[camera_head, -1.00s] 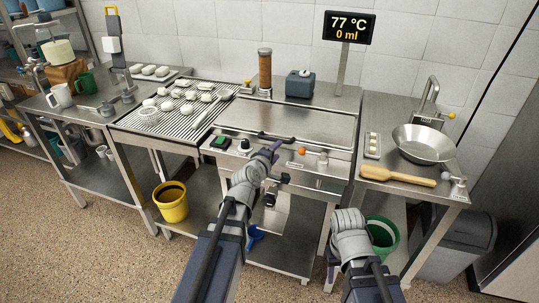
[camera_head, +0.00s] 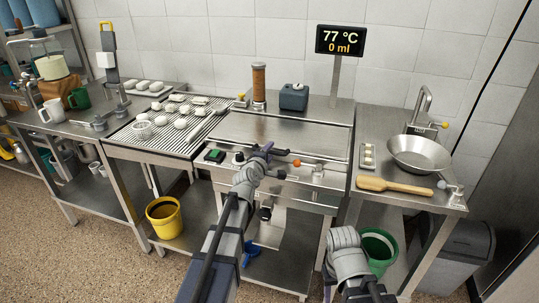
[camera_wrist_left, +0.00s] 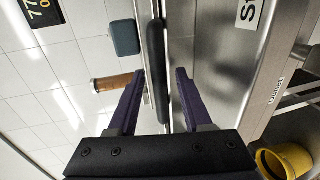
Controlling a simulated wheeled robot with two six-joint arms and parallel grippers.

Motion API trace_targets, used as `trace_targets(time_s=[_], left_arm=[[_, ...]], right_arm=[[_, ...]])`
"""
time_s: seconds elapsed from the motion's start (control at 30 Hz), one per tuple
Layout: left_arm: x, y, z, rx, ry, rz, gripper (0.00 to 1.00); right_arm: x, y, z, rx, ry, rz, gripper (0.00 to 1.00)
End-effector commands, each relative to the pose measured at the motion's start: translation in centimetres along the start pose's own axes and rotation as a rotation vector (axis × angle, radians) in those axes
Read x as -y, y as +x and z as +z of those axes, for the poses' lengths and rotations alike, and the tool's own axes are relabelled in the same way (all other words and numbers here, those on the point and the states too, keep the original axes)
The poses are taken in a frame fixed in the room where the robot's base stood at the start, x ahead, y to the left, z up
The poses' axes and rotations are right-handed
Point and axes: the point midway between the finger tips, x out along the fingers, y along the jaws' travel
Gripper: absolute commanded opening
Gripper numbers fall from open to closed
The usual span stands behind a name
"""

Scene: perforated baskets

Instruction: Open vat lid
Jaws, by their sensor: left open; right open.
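The steel vat lid (camera_head: 280,130) lies flat and closed on the middle counter. Its dark handle bar runs along the lid's front edge; in the head view my left gripper largely hides it. My left gripper (camera_head: 265,151) is at this front edge. In the left wrist view the black handle bar (camera_wrist_left: 157,65) runs between the two open purple fingers of the left gripper (camera_wrist_left: 160,80), one finger on either side, with gaps visible. My right gripper (camera_head: 329,284) hangs low at the front right, open and away from the vat, partly hidden by its wrist.
A display (camera_head: 340,40) reads 77 °C and 0 ml behind the vat. A draining rack (camera_head: 160,137) with white pieces is left. A steel bowl (camera_head: 419,155) and wooden paddle (camera_head: 395,186) are right. A yellow bucket (camera_head: 164,217) and green bucket (camera_head: 378,250) stand below.

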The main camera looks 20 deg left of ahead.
Motion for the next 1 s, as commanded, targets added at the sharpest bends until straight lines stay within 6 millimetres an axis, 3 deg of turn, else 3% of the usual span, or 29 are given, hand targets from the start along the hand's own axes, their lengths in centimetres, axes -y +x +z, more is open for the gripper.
trace_targets(time_s=[0.27,0.7,1.0], left_arm=[[-0.02,0.27,0.01,0.0,0.0,0.0,0.5],[-0.01,0.26,-0.01,0.0,0.0,0.0,0.0],[-0.01,0.26,-0.01,0.0,0.0,0.0,0.0]], right_arm=[[0.01,0.04,0.0,0.0,0.0,0.0,0.5],[0.01,0.04,0.0,0.0,0.0,0.0,0.5],[0.01,0.05,0.0,0.0,0.0,0.0,0.5]])
